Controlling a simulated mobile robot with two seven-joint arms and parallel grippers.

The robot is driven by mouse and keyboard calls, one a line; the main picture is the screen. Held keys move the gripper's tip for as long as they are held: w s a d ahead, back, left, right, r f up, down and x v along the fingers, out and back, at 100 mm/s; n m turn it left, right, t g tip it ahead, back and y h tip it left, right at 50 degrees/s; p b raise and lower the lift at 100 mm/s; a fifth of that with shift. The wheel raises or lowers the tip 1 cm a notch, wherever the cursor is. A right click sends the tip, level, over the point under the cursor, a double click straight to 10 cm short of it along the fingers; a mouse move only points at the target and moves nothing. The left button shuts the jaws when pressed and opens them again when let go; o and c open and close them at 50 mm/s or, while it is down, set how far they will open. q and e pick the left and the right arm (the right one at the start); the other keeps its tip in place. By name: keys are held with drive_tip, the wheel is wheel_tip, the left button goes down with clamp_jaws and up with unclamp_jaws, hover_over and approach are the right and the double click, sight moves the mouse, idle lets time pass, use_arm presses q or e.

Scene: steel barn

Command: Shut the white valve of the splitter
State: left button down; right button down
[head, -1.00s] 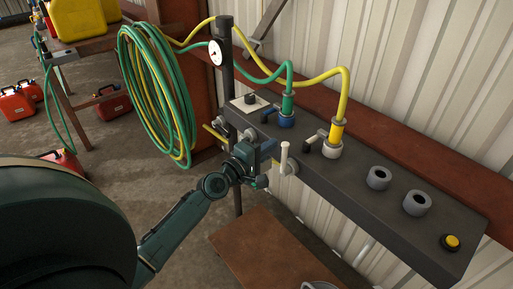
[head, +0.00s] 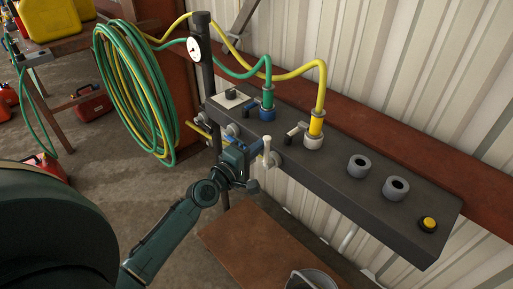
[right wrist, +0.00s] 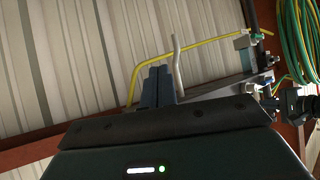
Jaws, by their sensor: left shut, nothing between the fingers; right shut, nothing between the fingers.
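The splitter (head: 385,205) is a long dark grey box along the wall. Its white valve has an upright white lever (head: 266,152) on the front face.
Green (head: 268,82) and yellow (head: 319,95) hoses rise from the splitter's top. A coiled hose (head: 130,100) hangs left, beside a gauge (head: 195,49) on a post. A brown tabletop (head: 260,250) with a bucket (head: 313,279) lies below. Red cans stand on the floor at left.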

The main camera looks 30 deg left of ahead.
sight(270, 160)
use_arm(q)
drive_tip(key=shift+s+d+m, duration=0.1)
drive_tip(key=shift+d+m, duration=0.15)
drive_tip(key=shift+m, duration=0.25)
use_arm(e)
drive_tip(key=shift+s+f, duration=0.1)
use_arm(q)
drive_tip(key=d+m, duration=0.1)
drive_tip(key=d+m+b, duration=0.1)
drive_tip(key=m, duration=0.1)
drive_tip(key=shift+s+t, duration=0.3)
drive_tip(key=s+d+f+m+h+b, duration=0.1)
drive_tip(key=d+f+m, duration=0.4)
drive_tip(key=m, duration=1)
drive_tip(key=shift+s+m+h+b, duration=0.3)
drive_tip(key=shift+s+h, duration=0.15)
drive_tip(key=shift+h, duration=0.75)
use_arm(e)
drive_tip(key=shift+w+a+y, duration=0.15)
drive_tip(key=shift+w+y, duration=0.05)
drive_tip(key=shift+y, duration=0.1)
use_arm(q)
drive_tip(key=shift+d, duration=0.1)
use_arm(e)
drive_tip(key=shift+s+f, duration=0.15)
use_arm(q)
drive_tip(key=shift+r, duration=0.1)
